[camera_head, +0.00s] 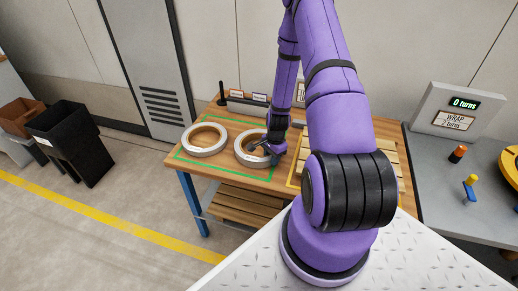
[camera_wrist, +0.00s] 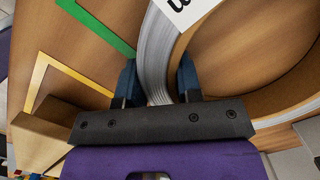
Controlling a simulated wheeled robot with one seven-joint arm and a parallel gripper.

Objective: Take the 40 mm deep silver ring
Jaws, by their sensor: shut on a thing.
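Two silver rings lie inside the green outline on the wooden table. The left ring (camera_head: 204,139) stands apart from my arm. My gripper (camera_head: 270,150) is at the right side of the other ring (camera_head: 246,151). In the wrist view my gripper (camera_wrist: 160,88) has one blue finger on each side of the ring's silver wall (camera_wrist: 156,60) and is shut on it. A white label with dark print, partly cut off, lies on this ring. I cannot read either ring's depth. My gripper hides part of the held ring.
The green outline (camera_head: 222,174) is marked on the table (camera_head: 262,187). A slatted wooden pallet (camera_head: 386,152) stands to the right, partly behind my arm. Small signs and a black post (camera_head: 221,95) stand at the table's back. A display (camera_head: 463,104) reads "0 turns".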

